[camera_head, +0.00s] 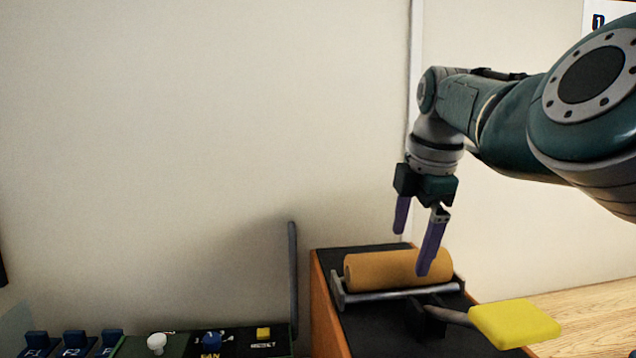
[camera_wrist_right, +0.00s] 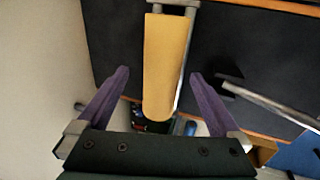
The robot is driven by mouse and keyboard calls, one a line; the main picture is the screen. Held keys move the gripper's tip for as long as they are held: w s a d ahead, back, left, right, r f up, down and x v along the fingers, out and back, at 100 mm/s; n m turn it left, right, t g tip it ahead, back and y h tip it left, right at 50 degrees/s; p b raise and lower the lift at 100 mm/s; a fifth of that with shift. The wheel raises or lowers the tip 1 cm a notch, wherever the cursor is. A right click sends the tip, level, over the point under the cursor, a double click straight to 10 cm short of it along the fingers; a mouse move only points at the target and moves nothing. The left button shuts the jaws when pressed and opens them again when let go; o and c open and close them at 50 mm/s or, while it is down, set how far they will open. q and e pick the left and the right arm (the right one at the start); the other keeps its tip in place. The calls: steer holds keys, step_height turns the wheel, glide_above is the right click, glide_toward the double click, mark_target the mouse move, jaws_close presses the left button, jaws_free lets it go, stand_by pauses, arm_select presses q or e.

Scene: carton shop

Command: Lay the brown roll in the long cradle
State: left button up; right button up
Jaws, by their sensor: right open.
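The brown roll (camera_head: 375,272) lies level in a metal-railed cradle (camera_head: 385,295) on top of a black-topped machine with orange sides. It also shows in the right wrist view (camera_wrist_right: 166,60). My right gripper (camera_head: 412,252) is open above the roll's right part, fingers pointing down. In the right wrist view my right gripper (camera_wrist_right: 160,76) has one purple finger on each side of the roll, with gaps showing. One fingertip hides a little of the roll in the head view. Whether the roll sits fully down on the cradle is hard to tell. My left gripper is out of view.
A yellow paddle (camera_head: 515,323) on a grey lever sticks out at the machine's front right. A control panel (camera_head: 222,343) with knobs and blue switches lies at lower left. A grey upright rod (camera_head: 293,275) stands left of the machine. A pale wall is behind.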

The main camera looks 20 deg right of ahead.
steer(key=v, duration=0.9)
steer(key=shift+r+b, duration=0.35)
steer(key=shift+b, duration=0.05)
